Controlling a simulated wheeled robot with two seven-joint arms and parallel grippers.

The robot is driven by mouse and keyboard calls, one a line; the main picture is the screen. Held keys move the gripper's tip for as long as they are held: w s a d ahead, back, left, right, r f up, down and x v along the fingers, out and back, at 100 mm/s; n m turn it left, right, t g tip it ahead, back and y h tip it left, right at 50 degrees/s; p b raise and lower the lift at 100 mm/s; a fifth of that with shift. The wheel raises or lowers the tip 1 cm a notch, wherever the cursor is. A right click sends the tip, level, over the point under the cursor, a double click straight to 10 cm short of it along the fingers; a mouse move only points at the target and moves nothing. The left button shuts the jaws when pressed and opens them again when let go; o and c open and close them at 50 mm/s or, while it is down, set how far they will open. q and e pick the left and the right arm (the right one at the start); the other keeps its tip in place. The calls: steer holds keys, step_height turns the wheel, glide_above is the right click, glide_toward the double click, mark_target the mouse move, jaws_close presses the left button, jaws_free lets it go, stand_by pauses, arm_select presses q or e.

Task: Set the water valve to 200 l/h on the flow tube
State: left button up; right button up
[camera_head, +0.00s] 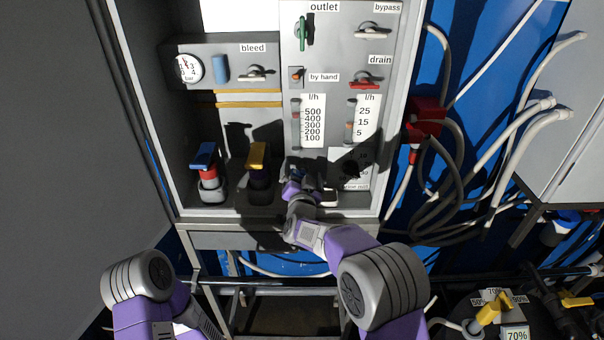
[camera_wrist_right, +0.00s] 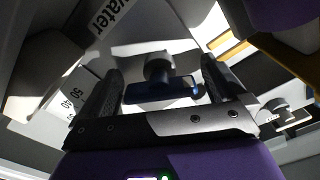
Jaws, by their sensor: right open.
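The water valve (camera_wrist_right: 165,91) shows in the right wrist view as a dark blue bar handle on a dark round stem, under a "water" label (camera_wrist_right: 113,14). My right gripper (camera_wrist_right: 161,66) is open, with one finger on either side of the handle; I cannot tell whether they touch it. In the head view my right gripper (camera_head: 302,174) is at the lower part of the panel and hides the valve. The flow tube (camera_head: 296,124) stands above it beside an l/h scale marked 100 to 500. Its float reading is too small to tell. My left gripper is out of view.
A second flow tube (camera_head: 349,125) with a 5 to 25 scale stands to the right. A blue-topped valve (camera_head: 206,160) and a yellow-topped valve (camera_head: 257,158) are left of my gripper. The red drain handle (camera_head: 366,85) is above. Hoses (camera_head: 440,150) hang at the right.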

steer(key=shift+w, duration=0.1)
steer(key=shift+c, duration=0.5)
steer(key=c, duration=1)
steer(key=shift+o, duration=0.2)
steer(key=shift+f+m+b, duration=0.15)
steer(key=shift+m+b, duration=0.35)
steer(key=shift+b, duration=0.5)
steer(key=m+b, duration=0.8)
steer(key=b, duration=0.2)
steer(key=shift+m, duration=0.3)
steer(key=m+b, duration=0.4)
steer(key=m, duration=0.1)
steer(key=shift+m, duration=0.3)
steer(key=shift+m+b, duration=1.6)
steer(key=shift+m, duration=0.6)
steer(key=shift+r, duration=0.2)
